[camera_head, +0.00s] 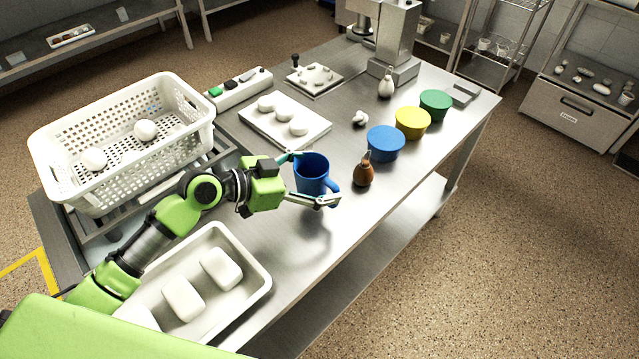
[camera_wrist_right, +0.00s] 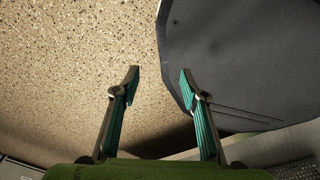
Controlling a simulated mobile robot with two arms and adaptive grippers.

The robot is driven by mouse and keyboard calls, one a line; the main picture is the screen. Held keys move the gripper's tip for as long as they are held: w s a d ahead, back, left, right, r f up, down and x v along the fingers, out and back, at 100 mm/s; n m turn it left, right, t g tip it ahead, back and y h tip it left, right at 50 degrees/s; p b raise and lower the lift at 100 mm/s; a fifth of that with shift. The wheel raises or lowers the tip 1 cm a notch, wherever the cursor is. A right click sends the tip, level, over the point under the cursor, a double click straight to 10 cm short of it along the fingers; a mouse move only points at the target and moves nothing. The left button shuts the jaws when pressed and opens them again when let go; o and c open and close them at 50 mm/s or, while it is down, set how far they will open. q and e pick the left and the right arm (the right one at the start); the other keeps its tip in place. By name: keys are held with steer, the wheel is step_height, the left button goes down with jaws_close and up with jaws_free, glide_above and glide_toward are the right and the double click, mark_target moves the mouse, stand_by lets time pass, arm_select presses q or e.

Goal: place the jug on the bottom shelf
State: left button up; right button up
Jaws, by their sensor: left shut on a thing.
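A blue jug (camera_head: 311,174) with a handle on its lower right is upright in the camera_head view, near the front edge of the steel table. My left gripper (camera_head: 316,178) is shut on the jug, with one finger on its far side and one on its near side. Whether the jug touches the tabletop is hard to tell. The table's bottom shelf (camera_head: 350,262) shows below the front edge and its visible part is bare. My right gripper (camera_wrist_right: 158,85) is open and empty in the right wrist view, above the speckled floor and beside a dark grey surface.
A brown bottle (camera_head: 363,174) stands close to the right of the jug. Blue (camera_head: 386,144), yellow (camera_head: 413,123) and green (camera_head: 436,104) round containers line the table beyond. A white perforated basket (camera_head: 60,165) and a white tray (camera_head: 262,284) with white blocks lie left. The floor at right is clear.

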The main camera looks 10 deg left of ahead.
mark_target(319, 186)
arm_select(q)
steer(key=shift+w+d+f, duration=0.1)
steer(key=shift+w+f, duration=0.35)
step_height(319, 186, down, 3)
steer(key=shift+w+f+p, duration=0.1)
steer(key=shift+p, duration=0.2)
steer(key=shift+f+b, duration=0.3)
steer(key=o, duration=1.1)
steer(key=shift+r, duration=0.1)
steer(key=shift+o, duration=0.2)
